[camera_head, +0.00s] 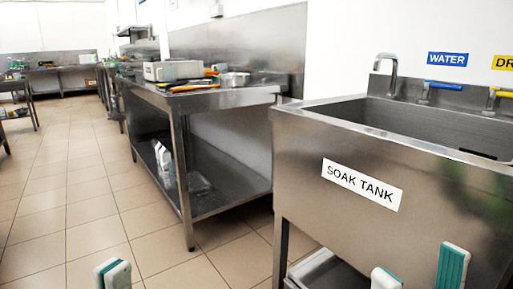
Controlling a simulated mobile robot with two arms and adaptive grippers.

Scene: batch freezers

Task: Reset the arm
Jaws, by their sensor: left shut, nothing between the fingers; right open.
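My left gripper (113,273) shows at the bottom edge left of centre, its white and green fingertips together with nothing between them. It is over the tiled floor, apart from any furniture. My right gripper (419,269) shows at the bottom right, its two white and green fingers spread apart and empty. It is in front of the steel soak tank (300,150); the gap between it and the tank front cannot be told. Both arms behind the fingertips are out of view.
A steel table (230,98) left of the tank bears a grey box (172,70), tools and a metal pan (234,79). White cartons (164,160) stand on its lower shelf. A tray (325,272) lies under the tank. The tiled floor (70,210) at left is clear.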

